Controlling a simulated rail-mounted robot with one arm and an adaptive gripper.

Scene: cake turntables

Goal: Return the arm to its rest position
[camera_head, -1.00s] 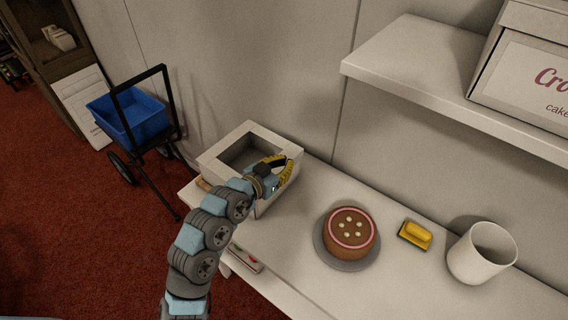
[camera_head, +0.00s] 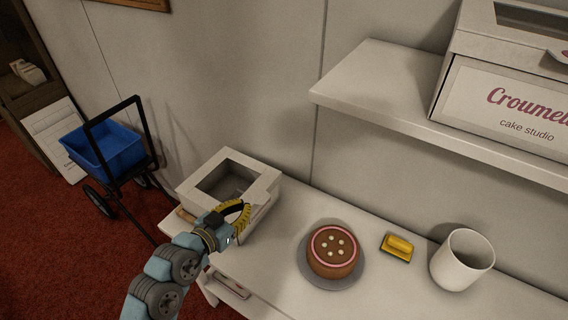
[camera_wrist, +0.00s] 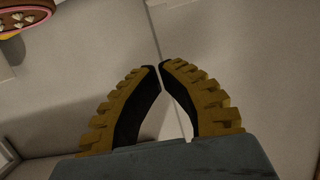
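My gripper (camera_head: 240,212) is in front of the white windowed cake box (camera_head: 262,188) at the left end of the white counter. In the wrist view my gripper (camera_wrist: 159,68) has its two yellow-and-black fingers curved together, tips almost touching, with nothing between them. My blue and grey arm reaches up from the lower left in the head view. A chocolate cake with a pink ring and white dots (camera_head: 333,250) sits on a grey round turntable (camera_head: 331,284) to the right of my gripper, apart from it. Part of the cake also shows in the wrist view (camera_wrist: 28,14).
A white shelf (camera_head: 375,85) with a lettered cake box (camera_head: 510,105) overhangs the back right. A blue-bin cart (camera_head: 105,150) stands on the red floor at left.

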